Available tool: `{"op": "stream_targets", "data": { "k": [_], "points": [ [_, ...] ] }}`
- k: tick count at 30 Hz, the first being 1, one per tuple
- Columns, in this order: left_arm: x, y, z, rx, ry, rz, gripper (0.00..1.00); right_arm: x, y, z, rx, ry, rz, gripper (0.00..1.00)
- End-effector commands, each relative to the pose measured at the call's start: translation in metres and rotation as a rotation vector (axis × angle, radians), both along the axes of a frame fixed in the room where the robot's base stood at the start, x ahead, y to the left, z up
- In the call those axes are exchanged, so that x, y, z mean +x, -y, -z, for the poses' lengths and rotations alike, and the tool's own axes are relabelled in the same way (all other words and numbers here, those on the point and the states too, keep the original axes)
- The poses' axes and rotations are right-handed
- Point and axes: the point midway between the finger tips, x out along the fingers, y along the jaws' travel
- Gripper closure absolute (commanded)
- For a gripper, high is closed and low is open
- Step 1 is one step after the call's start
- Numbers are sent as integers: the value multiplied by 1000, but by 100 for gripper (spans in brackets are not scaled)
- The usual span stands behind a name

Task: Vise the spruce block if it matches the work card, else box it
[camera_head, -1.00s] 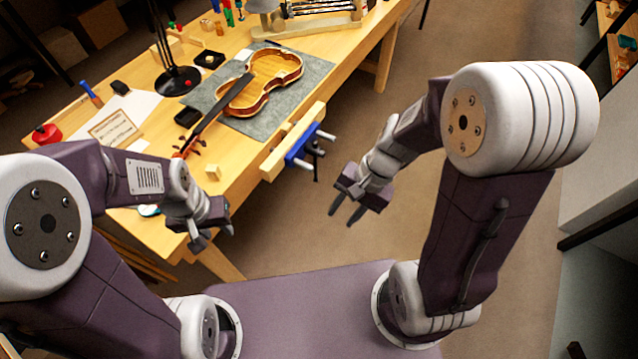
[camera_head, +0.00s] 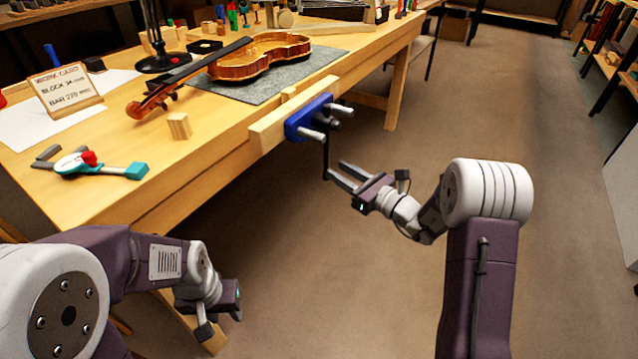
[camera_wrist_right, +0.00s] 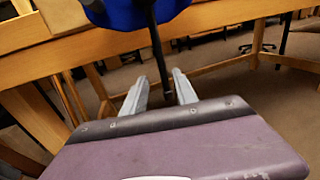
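The small pale spruce block (camera_head: 179,127) stands on the bench near its front edge, left of the vise. The work card (camera_head: 66,91) leans upright at the left; it has a "BLOCK" line and a "BAR" line, with numbers too small to read surely. The blue vise (camera_head: 306,119) with its wooden jaw is on the bench front; its blue part also shows in the right wrist view (camera_wrist_right: 130,14). My right gripper (camera_head: 338,174) is open and empty, below and right of the vise. My left gripper (camera_head: 221,325) looks open and empty, low before the bench.
A violin (camera_head: 258,58) lies on a grey mat (camera_head: 312,62) behind the vise. A gauge with a red knob and green end (camera_head: 95,166) lies at the front left. Open floor lies right of the bench.

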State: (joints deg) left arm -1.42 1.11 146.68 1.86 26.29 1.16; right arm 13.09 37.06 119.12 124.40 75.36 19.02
Motion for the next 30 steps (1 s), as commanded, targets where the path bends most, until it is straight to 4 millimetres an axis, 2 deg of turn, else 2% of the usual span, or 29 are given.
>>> {"op": "stream_targets", "data": {
  "k": [3,7,15,20,30],
  "points": [
    [0,0,3,0,1,0,64,4,5,0,16,6,19,66],
    [0,0,6,0,1,0,64,8,0,1,14,5,16,66],
    [0,0,32,0,1,0,64,50,-36,4,14,7,12,66],
    [0,0,40,0,1,0,64,68,-49,2,12,6,15,66],
    [0,0,40,0,1,0,64,74,-54,0,13,2,16,66]
  ]
}}
